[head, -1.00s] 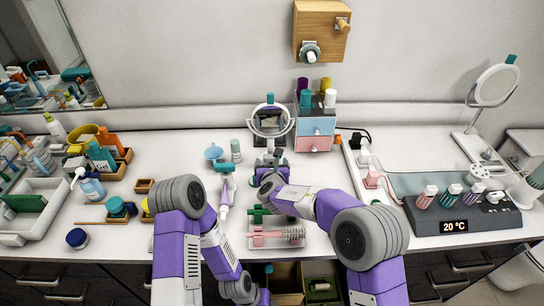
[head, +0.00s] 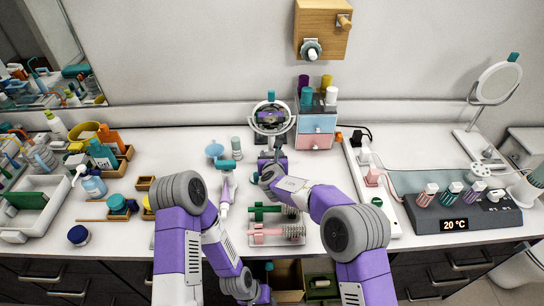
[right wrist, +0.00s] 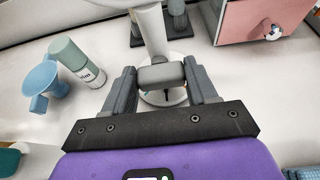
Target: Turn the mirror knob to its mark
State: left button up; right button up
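The round vanity mirror (head: 271,117) stands on its stand at the back middle of the counter. Its knob (right wrist: 162,76) shows in the right wrist view as a grey rounded bar across the pale stand. My right gripper (head: 272,156) is at the stand, just below the mirror disc. In the right wrist view its dark fingers (right wrist: 161,80) lie on either side of the knob and appear to touch both ends. I cannot make out the knob's mark. My left arm hangs at the front edge of the counter; its fingers do not show.
A pink-and-blue drawer unit (head: 316,141) stands close right of the mirror. A blue funnel-shaped cup (head: 214,150) and a small grey-capped bottle (head: 236,149) stand to its left. A tray with brushes (head: 277,237) lies in front. A power strip (head: 372,190) lies on the right.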

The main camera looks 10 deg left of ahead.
jog(key=c, duration=0.4)
jog(key=shift+a, duration=0.1)
jog(key=shift+s+a+r+n+t+h+p, duration=0.15)
jog(key=shift+n+h+p, duration=0.25)
jog(key=shift+n+p, duration=0.2)
jog(key=shift+w+a+n+t+h+p, duration=0.1)
jog(key=shift+n+t+h+p, duration=0.05)
jog(key=shift+n+h+p, duration=0.4)
jog(key=shift+a+f+n+t+h+p, duration=0.15)
jog(key=shift+n+t+h+p, duration=0.35)
jog(key=shift+n+p, duration=0.5)
jog(key=shift+n, duration=0.25)
jog(key=o, duration=1)
jog(key=shift+f, duration=0.1)
jog(key=shift+o, duration=0.2)
